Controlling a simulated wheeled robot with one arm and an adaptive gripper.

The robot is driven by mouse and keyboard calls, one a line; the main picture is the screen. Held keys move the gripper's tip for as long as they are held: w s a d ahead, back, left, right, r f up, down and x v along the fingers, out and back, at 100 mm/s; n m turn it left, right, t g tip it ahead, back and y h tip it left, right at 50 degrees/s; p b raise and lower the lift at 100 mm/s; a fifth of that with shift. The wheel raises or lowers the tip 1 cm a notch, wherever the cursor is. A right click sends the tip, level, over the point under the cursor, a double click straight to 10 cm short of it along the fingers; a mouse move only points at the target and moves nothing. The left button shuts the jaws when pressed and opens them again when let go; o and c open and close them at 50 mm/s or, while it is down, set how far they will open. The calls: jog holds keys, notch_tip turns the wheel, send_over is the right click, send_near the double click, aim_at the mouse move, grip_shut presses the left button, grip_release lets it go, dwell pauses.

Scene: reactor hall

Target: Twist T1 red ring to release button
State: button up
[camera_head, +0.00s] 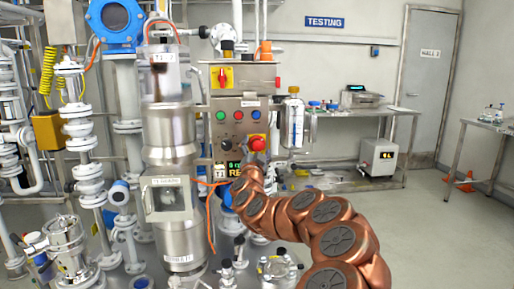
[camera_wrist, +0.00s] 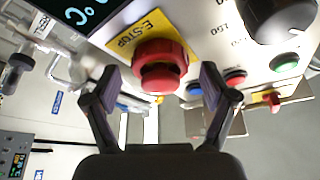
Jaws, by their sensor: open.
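The red emergency-stop button (camera_head: 257,143) sits on a yellow plate on the steel control panel (camera_head: 229,102) in the head view. In the wrist view the red button (camera_wrist: 160,70) fills the upper middle, with a wider red ring (camera_wrist: 162,50) behind its face and a yellow "E-STOP" label beside it. My gripper (camera_wrist: 159,84) is open, one finger on either side of the button. In the head view my copper-coloured arm reaches up to the panel, and the gripper itself is not clearly visible.
The panel also carries a green button (camera_wrist: 285,62), a small red button (camera_wrist: 235,77), a blue button (camera_wrist: 194,90) and a dark knob (camera_wrist: 277,18). A steel tank (camera_head: 170,130) stands left of the panel.

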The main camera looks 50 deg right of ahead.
jog(key=v, duration=1.1)
dwell(0.3)
jog(key=shift+s+a, duration=0.1)
dwell(0.7)
